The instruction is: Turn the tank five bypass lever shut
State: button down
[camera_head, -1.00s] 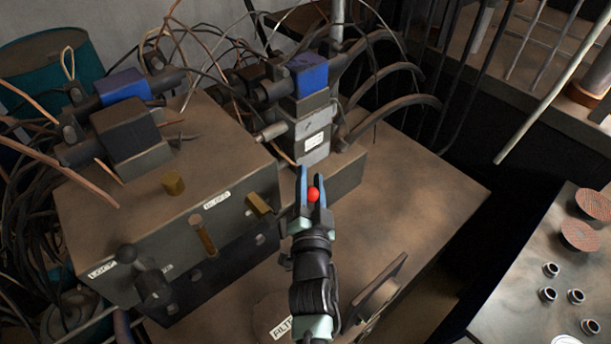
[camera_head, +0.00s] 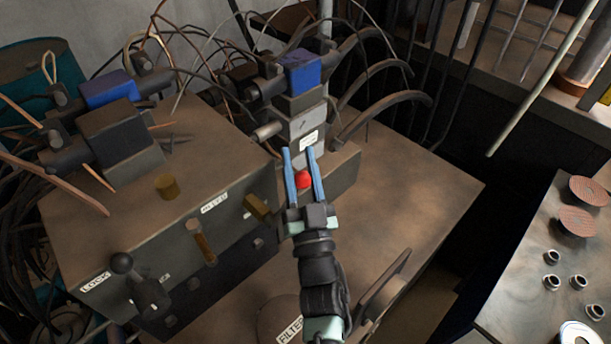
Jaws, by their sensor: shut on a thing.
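My gripper (camera_head: 299,150) reaches in from the bottom middle, its two blue fingers pointing up the picture. It is shut on a small round red knob (camera_head: 304,179), which sits between the fingers. Any lever shaft under the knob is hidden by the gripper, and I see no readable tank five label. Just beyond the fingertips stands a grey valve block (camera_head: 309,125) with a blue top (camera_head: 301,70) and a small white label.
A large brown box (camera_head: 100,215) on the left carries a black ball-ended lever (camera_head: 123,263), a "LOCK" label (camera_head: 95,282) and brass-coloured handles (camera_head: 201,242). A raised plate (camera_head: 385,293) stands right of my arm. Black hoses (camera_head: 385,112) arch behind. The right bench holds discs (camera_head: 588,190).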

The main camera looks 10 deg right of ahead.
jog(key=shift+s+a+r+n+g+y+b, duration=0.35)
jog(key=shift+s+a+r+n+y+b, duration=0.6)
jog(key=shift+n+y, duration=1.75)
jog(key=shift+s+a+r+n+g+y+b, duration=0.1)
jog(key=shift+s+a+n+g+y+b, duration=0.4)
jog(key=shift+a+n+y+b, duration=2)
jog(key=shift+s+d+r+n+g+y+b, duration=0.15)
jog(key=shift+s+r+n+y, duration=0.6)
jog(key=shift+n+y, duration=2.05)
jog(key=shift+s+a+f+n+h, duration=0.1)
jog(key=shift+s+n+h, duration=0.05)
jog(key=shift+n+h, duration=0.4)
jog(key=shift+s+a+f+n+h, duration=0.1)
jog(key=shift+n+h, duration=0.35)
jog(key=shift+n, duration=0.1)
jog(key=c, duration=0.6)
grip_release()
jog(key=shift+d, duration=0.1)
jog(key=shift+c, duration=0.2)
jog(key=shift+o, duration=0.7)
jog(key=shift+r, duration=0.2)
